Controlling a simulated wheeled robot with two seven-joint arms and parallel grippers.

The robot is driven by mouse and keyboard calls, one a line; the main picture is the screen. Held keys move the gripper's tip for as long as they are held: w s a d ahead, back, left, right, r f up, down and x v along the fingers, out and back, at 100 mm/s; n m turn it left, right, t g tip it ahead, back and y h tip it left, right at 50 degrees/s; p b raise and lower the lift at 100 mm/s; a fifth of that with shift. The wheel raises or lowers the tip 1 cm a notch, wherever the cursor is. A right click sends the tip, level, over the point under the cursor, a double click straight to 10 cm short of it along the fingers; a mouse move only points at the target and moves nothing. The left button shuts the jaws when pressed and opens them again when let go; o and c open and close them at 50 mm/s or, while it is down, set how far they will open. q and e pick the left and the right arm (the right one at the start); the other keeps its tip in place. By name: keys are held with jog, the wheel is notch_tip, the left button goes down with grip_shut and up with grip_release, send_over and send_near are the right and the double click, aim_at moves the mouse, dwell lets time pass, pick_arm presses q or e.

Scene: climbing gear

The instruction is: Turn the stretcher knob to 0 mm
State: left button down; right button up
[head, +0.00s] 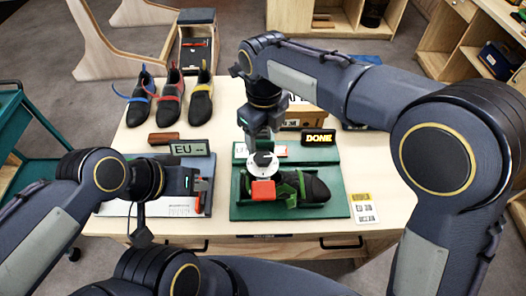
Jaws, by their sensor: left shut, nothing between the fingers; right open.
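The stretcher knob is a round white dial (241,171) with dark marks, on a green stand (333,184) on the table. A red block (263,192) sits at its front edge. A dark shoe with green parts (311,190) lies on the stand to the right. My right gripper (263,150) points down from above onto the middle of the dial and is open. Whether its fingers touch the knob is hard to tell, and the dial's reading is too small to read. My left gripper (204,185) is shut and empty, left of the stand.
A black DONE sign (318,138) stands behind the stand, and an EU sign (190,148) is at the left. Several climbing shoes (171,98) stand at the back left. Printed cards (364,212) lie right of the stand. The table's right side (365,160) has some bare room.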

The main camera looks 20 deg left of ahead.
aim_at(263, 157)
notch_tip(263, 157, down, 8)
jog(key=shift+a+r+p, duration=0.1)
jog(key=shift+a+p, duration=0.05)
jog(key=shift+p, duration=0.5)
jog(key=c, duration=1)
